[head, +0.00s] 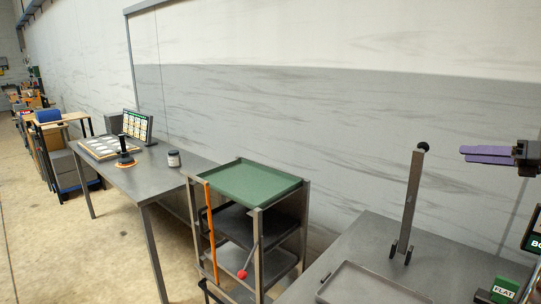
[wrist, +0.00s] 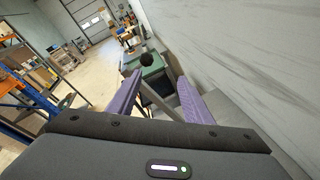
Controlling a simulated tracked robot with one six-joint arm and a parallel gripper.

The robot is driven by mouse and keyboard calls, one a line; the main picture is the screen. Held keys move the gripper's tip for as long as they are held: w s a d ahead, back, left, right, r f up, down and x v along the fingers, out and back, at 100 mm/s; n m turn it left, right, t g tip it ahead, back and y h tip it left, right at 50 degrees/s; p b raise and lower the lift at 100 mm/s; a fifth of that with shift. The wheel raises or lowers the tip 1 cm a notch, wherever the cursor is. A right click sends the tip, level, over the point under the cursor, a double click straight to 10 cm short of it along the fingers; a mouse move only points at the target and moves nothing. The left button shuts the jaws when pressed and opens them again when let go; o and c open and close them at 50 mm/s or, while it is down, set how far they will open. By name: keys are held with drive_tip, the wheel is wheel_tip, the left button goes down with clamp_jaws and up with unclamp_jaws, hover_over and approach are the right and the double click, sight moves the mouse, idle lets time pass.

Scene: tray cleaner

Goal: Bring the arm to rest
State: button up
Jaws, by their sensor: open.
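My gripper (head: 487,154) is at the right edge of the head view, raised above the grey table and pointing left. Its two purple fingers also show in the wrist view (wrist: 158,95), spread apart with a clear gap. Nothing is held between them. A grey upright post with a black knob (head: 423,147) stands on the near table, left of the gripper and apart from it. In the wrist view the knob (wrist: 146,60) shows beyond the fingertips. Most of my arm is outside the head view.
A rack holds a green tray (head: 250,182) on top and dark trays below. A grey tray (head: 365,285) lies on the near table. A green block marked FLAT (head: 505,290) is at lower right. A long table (head: 150,182) stands at left. The wall runs behind everything.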

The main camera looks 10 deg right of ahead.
wheel_tip(320, 180, down, 16)
drive_tip(key=n+g+h, duration=0.4)
drive_tip(key=n, duration=0.4)
drive_tip(key=s+a+f+n+g+h, duration=0.1)
drive_tip(key=s+a+f+n+g, duration=0.15)
drive_tip(key=a+n, duration=0.45)
drive_tip(key=s+a+f+n+g, duration=0.1)
drive_tip(key=a+f+n+g, duration=0.15)
drive_tip(key=a, duration=0.85)
drive_tip(key=s+a+n+h, duration=0.1)
drive_tip(key=s+a+n, duration=0.5)
drive_tip(key=a, duration=0.5)
drive_tip(key=s+a+f+n, duration=0.1)
drive_tip(key=s+a+n, duration=0.5)
drive_tip(key=a, duration=0.6)
drive_tip(key=s+a+n+t+h, duration=0.1)
drive_tip(key=s+a+n, duration=0.6)
drive_tip(key=a, duration=0.4)
drive_tip(key=shift+s+a+f+h, duration=0.2)
drive_tip(key=shift+s+f+h, duration=0.15)
drive_tip(key=shift+s, duration=0.5)
drive_tip(key=shift+c, duration=0.3)
